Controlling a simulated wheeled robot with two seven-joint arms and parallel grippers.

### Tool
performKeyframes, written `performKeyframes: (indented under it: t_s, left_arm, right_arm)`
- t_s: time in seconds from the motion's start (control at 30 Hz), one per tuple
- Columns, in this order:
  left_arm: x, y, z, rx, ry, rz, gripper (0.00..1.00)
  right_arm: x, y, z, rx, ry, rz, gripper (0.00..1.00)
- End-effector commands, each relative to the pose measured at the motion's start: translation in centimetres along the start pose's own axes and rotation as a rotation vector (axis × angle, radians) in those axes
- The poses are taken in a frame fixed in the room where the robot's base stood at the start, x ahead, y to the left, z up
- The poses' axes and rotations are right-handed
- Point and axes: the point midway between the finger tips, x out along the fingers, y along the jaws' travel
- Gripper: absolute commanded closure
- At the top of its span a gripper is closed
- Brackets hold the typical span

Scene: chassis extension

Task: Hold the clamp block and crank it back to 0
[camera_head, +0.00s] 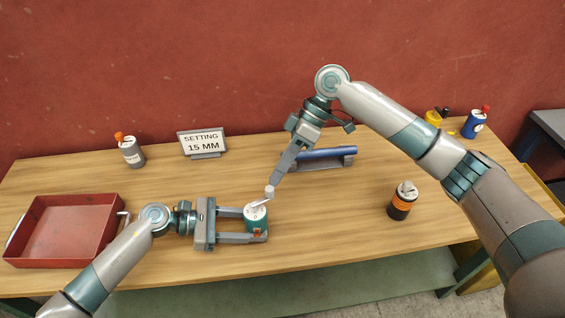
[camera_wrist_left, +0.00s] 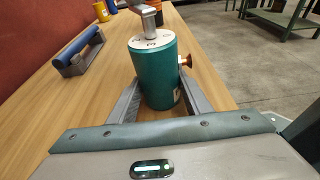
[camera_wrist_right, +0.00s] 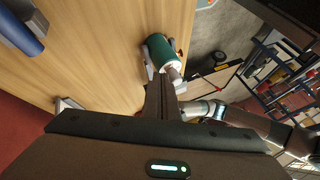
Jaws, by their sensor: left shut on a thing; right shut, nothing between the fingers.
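The clamp block appears to be the teal cylinder (camera_head: 256,220) with a white top and a small grey crank. It stands upright near the front middle of the table. My left gripper (camera_head: 256,224) is shut on it from the left, one finger on each side; the left wrist view shows the teal body (camera_wrist_left: 158,78) between the fingers, with an orange-brown knob (camera_wrist_left: 185,61) on its side. The grey crank handle (camera_head: 269,193) sticks up from the top. My right gripper (camera_head: 272,186) is shut and empty, pointing down at the handle; whether they touch I cannot tell.
A sign (camera_head: 203,143) reads "SETTING 15 MM". A blue bar on a grey stand (camera_head: 325,158) lies behind. A black-and-orange cylinder (camera_head: 400,205) stands right.

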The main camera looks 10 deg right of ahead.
Motion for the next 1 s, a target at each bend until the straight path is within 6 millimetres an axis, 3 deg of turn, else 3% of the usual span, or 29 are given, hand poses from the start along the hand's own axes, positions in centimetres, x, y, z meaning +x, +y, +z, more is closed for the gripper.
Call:
performKeyframes:
  t_s: [1.0]
  left_arm:
    - [0.0, 0.01, 0.04, 0.0, -0.001, 0.0, 0.68]
  right_arm:
    - [0.15, -0.65, 0.45, 0.056, 0.028, 0.03, 1.0]
